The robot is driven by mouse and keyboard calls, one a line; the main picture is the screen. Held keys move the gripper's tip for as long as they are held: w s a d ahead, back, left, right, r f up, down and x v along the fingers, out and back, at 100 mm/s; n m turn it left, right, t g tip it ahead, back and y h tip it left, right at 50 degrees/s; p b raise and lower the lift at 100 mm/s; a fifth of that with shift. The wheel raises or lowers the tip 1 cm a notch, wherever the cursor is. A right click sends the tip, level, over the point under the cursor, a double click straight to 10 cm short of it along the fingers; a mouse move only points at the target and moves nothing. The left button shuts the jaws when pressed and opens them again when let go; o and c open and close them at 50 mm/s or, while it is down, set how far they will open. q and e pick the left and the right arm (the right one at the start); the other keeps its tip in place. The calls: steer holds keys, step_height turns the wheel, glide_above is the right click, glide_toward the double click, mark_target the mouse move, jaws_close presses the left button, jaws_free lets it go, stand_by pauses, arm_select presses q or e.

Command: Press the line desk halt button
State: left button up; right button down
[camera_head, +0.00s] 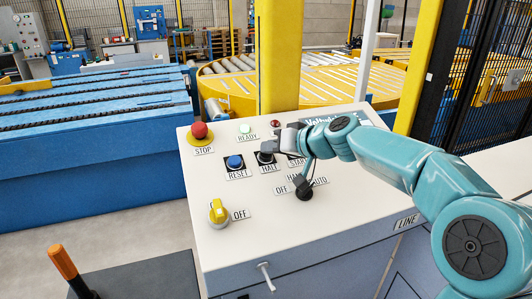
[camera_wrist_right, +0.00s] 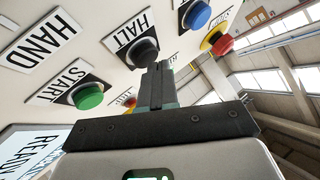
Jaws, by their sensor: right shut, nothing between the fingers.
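The halt button (camera_head: 266,158) is a black round button above a HALT label on the sloping white top of the line desk (camera_head: 262,226). In the right wrist view the halt button (camera_wrist_right: 142,52) shows beside its label, just past the fingertips. My right gripper (camera_head: 265,147) is shut and empty, with its tips at the halt button, partly covering it in the head view. Its tips (camera_wrist_right: 162,66) overlap the button's edge in the wrist view; I cannot tell whether they touch it. My left gripper is not in view.
The blue reset button (camera_head: 235,162) is just left of the halt button. A red stop mushroom (camera_head: 200,131) is farther left. The green start button (camera_wrist_right: 87,96) is on the other side. A black selector (camera_head: 304,190) and yellow knob (camera_head: 217,212) stand nearer the front.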

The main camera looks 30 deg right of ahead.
steer(key=shift+s+r, duration=0.2)
steer(key=shift+r, duration=0.3)
steer(key=r+p, duration=0.1)
steer(key=s+r+p, duration=0.1)
steer(key=r, duration=0.1)
steer(key=r+p, duration=0.1)
steer(key=shift+s+a+r, duration=0.3)
steer(key=shift+s+r, duration=0.05)
steer(key=shift+s, duration=0.05)
stand_by(0.7)
